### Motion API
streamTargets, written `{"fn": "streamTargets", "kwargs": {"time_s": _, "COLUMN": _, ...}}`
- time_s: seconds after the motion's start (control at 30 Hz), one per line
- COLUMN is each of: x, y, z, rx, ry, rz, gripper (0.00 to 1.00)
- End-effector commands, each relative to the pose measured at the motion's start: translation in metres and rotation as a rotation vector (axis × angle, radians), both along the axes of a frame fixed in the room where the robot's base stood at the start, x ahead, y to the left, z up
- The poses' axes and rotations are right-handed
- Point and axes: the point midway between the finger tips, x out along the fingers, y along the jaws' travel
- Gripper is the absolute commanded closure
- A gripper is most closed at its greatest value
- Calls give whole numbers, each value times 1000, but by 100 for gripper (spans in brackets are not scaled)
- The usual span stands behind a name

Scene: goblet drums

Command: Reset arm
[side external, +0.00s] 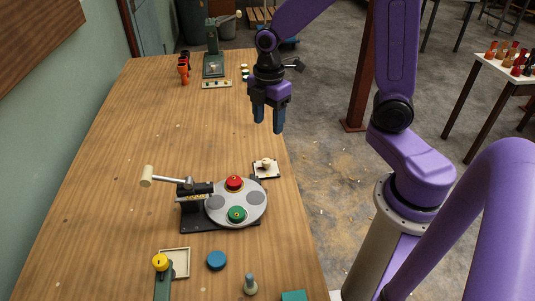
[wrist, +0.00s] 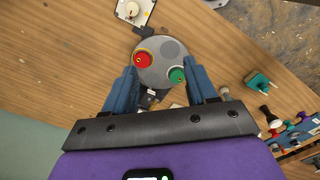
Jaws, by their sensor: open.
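My gripper (side external: 268,118) is raised above the right edge of the wooden table (side external: 130,100) in the side view. Its blue fingers stand apart with nothing between them. In the wrist view my gripper (wrist: 161,98) also shows open and empty. Below it is a grey round turntable (side external: 220,206) on a black base, carrying a red knobbed piece (side external: 234,183) and a green knobbed piece (side external: 237,214). Both pieces also show in the wrist view, red (wrist: 143,59) and green (wrist: 177,75). A mallet (side external: 148,176) on a black block reaches out left of the turntable.
A small white plate with a beige piece (side external: 266,165) lies near the turntable. A blue disc (side external: 217,260), a shallow tray (side external: 178,258) and a yellow-topped green fixture (side external: 160,262) are in front. A green press (side external: 213,60) stands at the far end. The middle-left of the table is clear.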

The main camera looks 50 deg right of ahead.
Motion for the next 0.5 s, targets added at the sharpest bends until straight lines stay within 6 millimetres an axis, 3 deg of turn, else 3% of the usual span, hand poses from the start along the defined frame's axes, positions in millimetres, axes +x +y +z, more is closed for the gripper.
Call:
{"fn": "streamTargets", "kwargs": {"time_s": 0.2, "x": -51, "y": 30, "z": 15, "rx": 7, "ry": -6, "rz": -86, "gripper": 43}}
{"fn": "streamTargets", "kwargs": {"time_s": 0.5, "x": -127, "y": 48, "z": 30, "rx": 18, "ry": -6, "rz": -213, "gripper": 43}}
